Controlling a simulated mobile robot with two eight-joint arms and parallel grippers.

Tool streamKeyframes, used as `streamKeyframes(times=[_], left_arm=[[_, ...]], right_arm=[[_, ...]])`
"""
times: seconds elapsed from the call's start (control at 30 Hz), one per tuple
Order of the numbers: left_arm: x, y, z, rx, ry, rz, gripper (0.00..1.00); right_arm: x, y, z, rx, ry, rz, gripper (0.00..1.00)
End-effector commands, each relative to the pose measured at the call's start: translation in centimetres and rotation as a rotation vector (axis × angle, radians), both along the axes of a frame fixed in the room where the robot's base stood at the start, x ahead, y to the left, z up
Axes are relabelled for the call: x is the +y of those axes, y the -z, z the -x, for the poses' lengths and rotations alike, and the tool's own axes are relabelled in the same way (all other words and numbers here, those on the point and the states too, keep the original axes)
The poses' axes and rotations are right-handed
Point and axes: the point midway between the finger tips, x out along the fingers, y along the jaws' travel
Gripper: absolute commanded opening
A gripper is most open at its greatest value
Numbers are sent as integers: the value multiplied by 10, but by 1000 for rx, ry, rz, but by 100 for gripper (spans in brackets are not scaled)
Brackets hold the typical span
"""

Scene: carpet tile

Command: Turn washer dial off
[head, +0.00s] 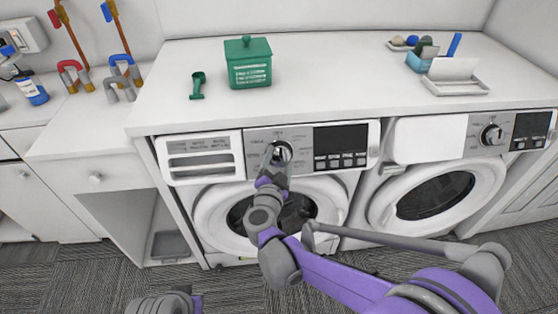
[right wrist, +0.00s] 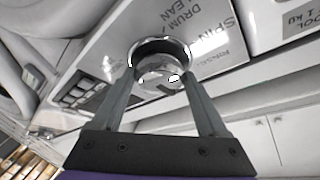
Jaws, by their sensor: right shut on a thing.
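The washer dial (head: 281,152) is a round silver knob on the control panel of the left machine (head: 257,139). My right gripper (head: 276,157) reaches up to it from below and partly hides it. In the right wrist view the dial (right wrist: 160,66) sits between the two finger tips of my right gripper (right wrist: 162,82), which are shut on it. Printed words show on the panel beside it. A grey part of my left arm shows at the bottom of the head view; its gripper fingers cannot be made out.
A second machine (head: 437,190) with its own dial (head: 491,135) stands to the right. The white counter (head: 330,75) above bears a green canister (head: 249,66), a green scoop (head: 197,86) and a white tray (head: 455,86). Pipes and valves are at the left wall.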

Motion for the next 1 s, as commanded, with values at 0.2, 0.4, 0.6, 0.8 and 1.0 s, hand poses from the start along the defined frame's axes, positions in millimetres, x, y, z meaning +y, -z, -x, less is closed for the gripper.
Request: streamKeyframes(times=[0.2, 0.4, 0.6, 0.8, 1.0], left_arm=[[0, 0, 0, 0, 0, 0, 0], [0, 0, 0, 0, 0, 0, 0], [0, 0, 0, 0, 0, 0, 0], [0, 1, 0, 0, 0, 0, 0], [0, 0, 0, 0, 0, 0, 0]], right_arm=[[0, 1, 1, 1, 0, -2, 82], [0, 0, 0, 1, -1, 0, 100], [1, 0, 3, 0, -1, 0, 100], [8, -3, 32, 0, -4, -1, 100], [17, -7, 72, 0, -6, -2, 100]])
